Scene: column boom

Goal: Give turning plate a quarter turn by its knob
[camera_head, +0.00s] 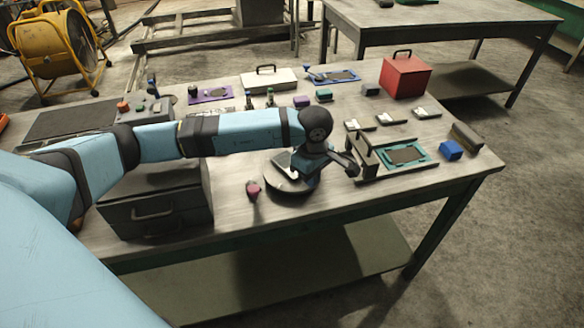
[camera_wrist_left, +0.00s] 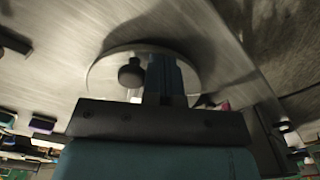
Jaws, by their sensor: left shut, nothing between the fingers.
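The turning plate (camera_head: 282,187) is a round disc on the workbench near its front edge, partly hidden under my left gripper in the head view. In the left wrist view the plate (camera_wrist_left: 105,78) shows as a pale disc, with a dark round knob (camera_wrist_left: 131,73) standing on it. My left gripper (camera_head: 293,172) is low over the plate. In the left wrist view its fingers (camera_wrist_left: 163,70) are shut, with nothing between them, and appear just right of the knob. I cannot tell whether they touch the knob. My right gripper is not in view.
A grey drawer box (camera_head: 155,210) stands left of the plate, under my left arm. A small pink object (camera_head: 253,189) lies beside the plate. A red box (camera_head: 405,78) stands farther back.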

